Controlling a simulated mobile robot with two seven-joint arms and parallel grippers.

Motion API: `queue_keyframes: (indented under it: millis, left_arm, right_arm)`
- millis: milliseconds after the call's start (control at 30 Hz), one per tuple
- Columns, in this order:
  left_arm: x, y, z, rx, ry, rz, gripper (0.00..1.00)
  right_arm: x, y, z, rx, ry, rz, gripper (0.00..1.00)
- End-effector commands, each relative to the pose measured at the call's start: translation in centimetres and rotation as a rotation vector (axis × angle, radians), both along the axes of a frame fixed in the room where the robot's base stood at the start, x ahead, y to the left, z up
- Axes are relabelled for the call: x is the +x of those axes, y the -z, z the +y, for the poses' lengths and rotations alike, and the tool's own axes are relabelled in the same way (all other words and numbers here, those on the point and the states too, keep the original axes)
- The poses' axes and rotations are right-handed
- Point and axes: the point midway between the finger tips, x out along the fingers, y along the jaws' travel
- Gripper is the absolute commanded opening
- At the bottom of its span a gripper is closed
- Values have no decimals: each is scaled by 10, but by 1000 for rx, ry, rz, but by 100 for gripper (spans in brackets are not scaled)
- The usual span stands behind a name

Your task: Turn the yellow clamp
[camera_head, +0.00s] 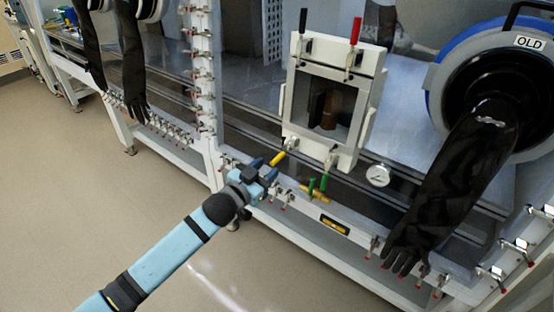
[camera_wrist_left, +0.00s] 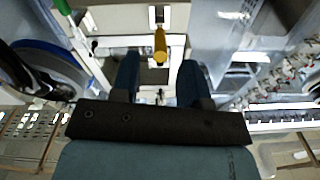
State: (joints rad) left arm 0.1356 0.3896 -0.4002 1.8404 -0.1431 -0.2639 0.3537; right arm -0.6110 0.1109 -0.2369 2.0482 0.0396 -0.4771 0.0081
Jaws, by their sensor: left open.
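The yellow clamp (camera_head: 278,158) is a short yellow handle at the lower left corner of the white antechamber door frame (camera_head: 364,106). In the left wrist view the yellow clamp (camera_wrist_left: 160,44) hangs at the top centre, beyond the fingertips and between their lines. My left gripper (camera_head: 262,168) is open and empty, just below and left of the clamp in the head view. Its two blue fingers (camera_wrist_left: 158,80) stand apart in the left wrist view, one on each side of the clamp's line. I cannot tell whether either finger touches it. My right gripper is not in view.
A black-handled clamp (camera_head: 303,20), a red-handled clamp (camera_head: 355,32) and a green-handled clamp (camera_head: 329,162) sit around the same door. A gauge (camera_head: 378,175) is to the right. A black glove (camera_head: 455,185) hangs further right. The floor at left is clear.

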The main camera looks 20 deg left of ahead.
Motion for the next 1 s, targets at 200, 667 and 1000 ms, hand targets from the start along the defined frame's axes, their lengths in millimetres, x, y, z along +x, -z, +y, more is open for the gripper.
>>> queue_keyframes:
  millis: [200, 667, 1000]
  left_arm:
    - [35, 0, -12, 1, -1, -1, 41]
    - [50, 0, -17, 1, 0, 1, 41]
    - [50, 0, -17, 1, 0, 1, 0]
  right_arm:
    - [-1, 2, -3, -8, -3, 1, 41]
    - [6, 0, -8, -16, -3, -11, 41]
    - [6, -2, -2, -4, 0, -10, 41]
